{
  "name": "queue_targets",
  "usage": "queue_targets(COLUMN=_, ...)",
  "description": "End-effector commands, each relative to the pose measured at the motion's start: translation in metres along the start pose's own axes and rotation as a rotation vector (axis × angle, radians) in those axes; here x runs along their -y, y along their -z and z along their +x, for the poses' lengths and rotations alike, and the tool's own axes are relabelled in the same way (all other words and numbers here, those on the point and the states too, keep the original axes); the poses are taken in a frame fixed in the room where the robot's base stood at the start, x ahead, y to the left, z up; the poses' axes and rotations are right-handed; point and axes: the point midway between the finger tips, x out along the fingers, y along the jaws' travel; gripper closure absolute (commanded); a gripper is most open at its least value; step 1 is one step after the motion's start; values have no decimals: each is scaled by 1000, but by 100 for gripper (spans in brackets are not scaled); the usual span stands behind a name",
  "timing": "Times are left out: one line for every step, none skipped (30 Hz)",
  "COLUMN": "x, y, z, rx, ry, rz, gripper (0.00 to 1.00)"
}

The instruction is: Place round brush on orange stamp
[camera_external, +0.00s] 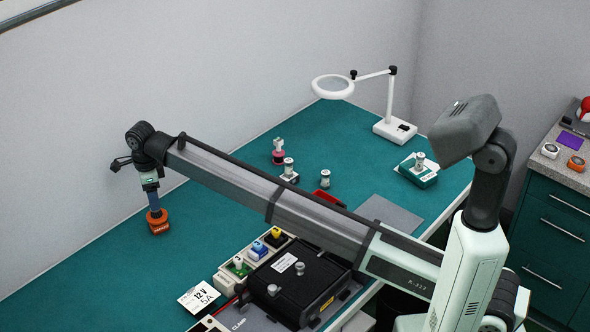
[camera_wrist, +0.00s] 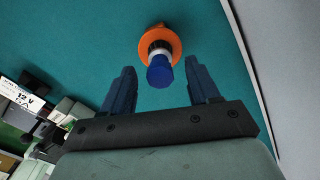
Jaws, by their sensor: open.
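The orange stamp (camera_external: 158,226) stands on the teal bench at the left, with lettering on its side. In the wrist view its round orange base (camera_wrist: 174,44) shows on the bench. A blue-topped upright piece with a white band and dark ring (camera_wrist: 159,70) rises from the middle of the base. It looks like the round brush standing on the stamp, but I cannot tell whether it is a separate piece. My gripper (camera_external: 153,200) points down just above the orange base. In the wrist view its open fingers (camera_wrist: 160,80) are on either side of the blue top, with gaps.
Several small knobbed pieces (camera_external: 325,178) stand mid-bench near a red tray (camera_external: 328,198). A magnifier lamp (camera_external: 393,129) stands at the back. A black case (camera_external: 297,281) and a 12 V card (camera_external: 199,296) lie nearer. The bench around the stamp is clear; the wall is close.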

Motion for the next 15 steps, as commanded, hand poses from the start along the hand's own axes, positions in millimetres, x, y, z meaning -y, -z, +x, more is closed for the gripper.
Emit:
queue_targets(x=1, y=-1, z=-12, rx=2, ry=2, rz=0, gripper=40)
queue_targets(x=1, y=-1, z=-18, rx=2, ry=2, rz=0, gripper=40)
queue_targets(x=1, y=-1, z=-25, rx=1, ry=1, rz=0, gripper=40)
queue_targets(x=1, y=-1, z=-30, rx=1, ry=1, rz=0, gripper=40)
queue_targets(x=1, y=-1, z=-35, rx=1, ry=1, rz=0, gripper=40)
queue_targets(x=1, y=-1, z=-42, rx=1, ry=1, rz=0, gripper=40)
queue_targets(x=1, y=-1, z=-47, rx=1, ry=1, rz=0, gripper=40)
queue_targets(x=1, y=-1, z=-52, rx=1, ry=1, rz=0, gripper=40)
queue_targets(x=1, y=0, z=-57, rx=1, ry=1, rz=0, gripper=40)
queue_targets(x=1, y=-1, z=-60, rx=0, ry=0, rz=0, gripper=40)
queue_targets(x=1, y=-1, z=-63, rx=0, ry=0, rz=0, gripper=40)
queue_targets(x=1, y=-1, z=-67, rx=0, ry=0, rz=0, gripper=40)
queue_targets(x=1, y=0, z=-69, rx=0, ry=0, rz=0, gripper=40)
queue_targets(x=0, y=0, z=-71, rx=0, ry=0, rz=0, gripper=40)
queue_targets(x=0, y=0, z=-74, rx=0, ry=0, rz=0, gripper=40)
